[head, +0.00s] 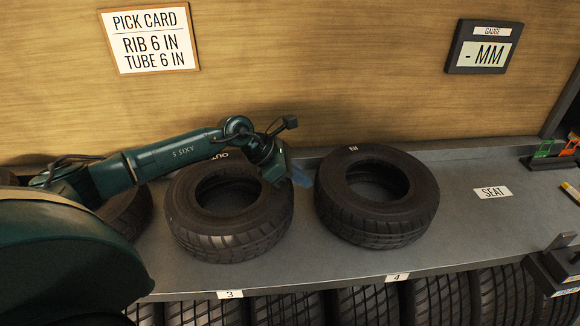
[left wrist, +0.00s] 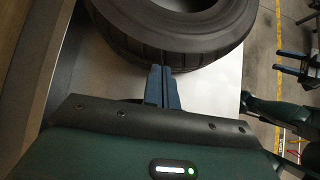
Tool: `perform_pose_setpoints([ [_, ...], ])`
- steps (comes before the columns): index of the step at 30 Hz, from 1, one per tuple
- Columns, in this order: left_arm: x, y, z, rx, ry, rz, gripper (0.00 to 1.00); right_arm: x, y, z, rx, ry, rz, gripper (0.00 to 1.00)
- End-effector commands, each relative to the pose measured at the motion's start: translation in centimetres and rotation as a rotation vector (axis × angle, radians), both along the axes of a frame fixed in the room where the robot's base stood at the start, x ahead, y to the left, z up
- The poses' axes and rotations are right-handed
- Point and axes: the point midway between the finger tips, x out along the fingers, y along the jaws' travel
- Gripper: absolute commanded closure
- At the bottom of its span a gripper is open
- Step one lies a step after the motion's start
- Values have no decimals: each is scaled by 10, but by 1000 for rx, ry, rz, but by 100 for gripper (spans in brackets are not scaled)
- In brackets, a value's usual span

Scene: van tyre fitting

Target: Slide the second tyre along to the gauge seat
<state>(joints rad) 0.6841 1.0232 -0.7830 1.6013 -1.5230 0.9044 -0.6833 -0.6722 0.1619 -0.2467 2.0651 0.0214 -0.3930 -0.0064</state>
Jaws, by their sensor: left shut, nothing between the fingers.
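Two black tyres lie flat on the grey shelf (head: 470,235) in the head view: one (head: 225,240) behind label 3, one (head: 385,230) behind label 4. My left gripper (head: 299,176) is low between them, its fingers shut and empty, pointing toward the label 4 tyre. In the left wrist view the shut fingers (left wrist: 163,84) end at a tyre's tread (left wrist: 120,40); I cannot tell whether they touch it. The SEAT plate (head: 492,192) lies on the shelf further right. My right gripper (left wrist: 290,63) seems to show in the left wrist view, fingers apart, over the floor.
Another tyre (head: 128,215) is partly hidden behind my left arm. The shelf around the SEAT plate is clear. The gauge display (head: 484,46) on the wall reads "- MM". A pick card (head: 150,40) reads rib 6 in, tube 6 in. Several tyres stand below the shelf.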

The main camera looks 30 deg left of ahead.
Motion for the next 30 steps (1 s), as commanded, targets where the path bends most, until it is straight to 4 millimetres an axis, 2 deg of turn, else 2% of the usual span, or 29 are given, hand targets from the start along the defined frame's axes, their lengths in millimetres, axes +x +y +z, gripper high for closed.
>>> perform_pose_setpoints([
  [14, 4, -5, -4, 0, -2, -1, 100, 5, -2, 1, -4, -8, -3, 52],
  [17, 13, -18, -5, -4, -4, -5, 100, 5, -2, -2, -5, -9, -2, 52],
  [27, 71, -97, -6, -5, -5, -6, 100, 7, 5, -12, 9, -47, 21, 52],
  [30, 79, -107, -6, -3, -3, -5, 100, 5, 11, -10, 28, -54, 29, 52],
])
